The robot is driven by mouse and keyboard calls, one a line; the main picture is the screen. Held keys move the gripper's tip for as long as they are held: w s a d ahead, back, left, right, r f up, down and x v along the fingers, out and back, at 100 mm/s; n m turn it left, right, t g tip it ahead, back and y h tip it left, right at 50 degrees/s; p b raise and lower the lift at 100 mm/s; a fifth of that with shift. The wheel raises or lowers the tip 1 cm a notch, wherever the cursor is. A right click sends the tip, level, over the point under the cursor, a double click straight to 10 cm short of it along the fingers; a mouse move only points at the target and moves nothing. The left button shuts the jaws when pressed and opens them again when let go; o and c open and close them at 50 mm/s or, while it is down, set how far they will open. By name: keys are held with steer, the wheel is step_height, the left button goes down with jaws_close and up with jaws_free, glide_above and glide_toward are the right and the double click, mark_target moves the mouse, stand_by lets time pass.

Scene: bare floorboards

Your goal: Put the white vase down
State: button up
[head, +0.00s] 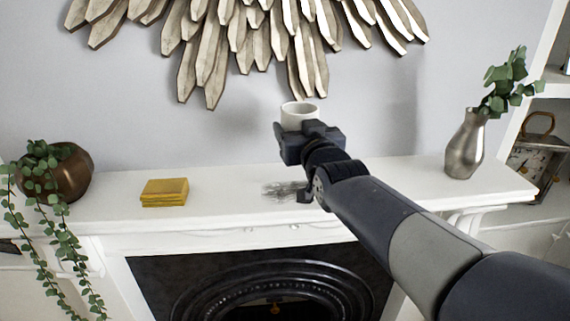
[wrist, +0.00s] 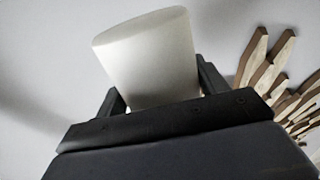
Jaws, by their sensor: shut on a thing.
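The white vase (head: 299,114) is held in my gripper (head: 308,140) above the white mantel shelf (head: 225,196). Only its upper part and rim show in the head view; my gripper hides the lower part. In the wrist view the vase (wrist: 150,60) is a plain white tapered form between the two dark fingers of my gripper (wrist: 155,92). The gripper is shut on it. A soft shadow falls on the wall behind. The vase appears apart from the shelf.
On the shelf, a brown pot (head: 72,172) with a trailing plant stands left, and a yellow block stack (head: 164,192) is left of centre. A silver vase (head: 465,145) with leaves stands right. A wooden wall decoration (head: 240,40) hangs above. Shelf space beside the stack is free.

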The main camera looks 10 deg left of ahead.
steer(key=shift+f+p, duration=0.5)
steer(key=shift+f, duration=3)
steer(key=shift+f, duration=0.15)
steer(key=o, duration=1.2)
